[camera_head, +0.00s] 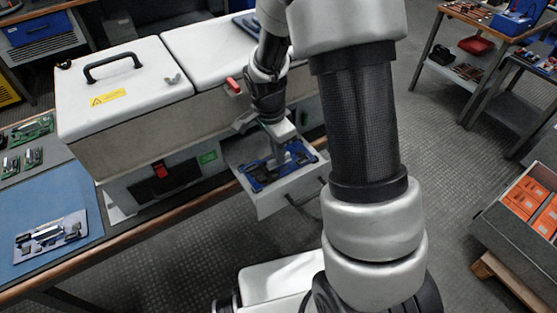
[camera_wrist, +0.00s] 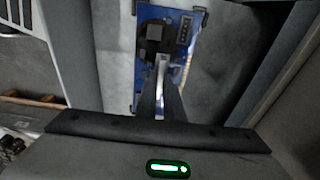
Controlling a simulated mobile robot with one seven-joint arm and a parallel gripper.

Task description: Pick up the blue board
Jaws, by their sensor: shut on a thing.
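The blue board (camera_head: 262,177) lies in a pulled-out grey drawer (camera_head: 272,205) at the front of the white cabinet. In the wrist view the blue board (camera_wrist: 187,52) carries dark components and a white-marked black block. My gripper (camera_head: 284,158) reaches down into the drawer over the board. In the wrist view my gripper's fingers (camera_wrist: 160,85) are close together on a part of the board. The fingers and palm hide part of the board. I cannot tell whether the board is clear of the drawer floor.
The white cabinet (camera_head: 125,115) with a black handle stands left of the arm. Another board (camera_head: 50,236) lies on a blue mat (camera_head: 35,195) at the left. A crate of orange boxes (camera_head: 480,225) stands at the right.

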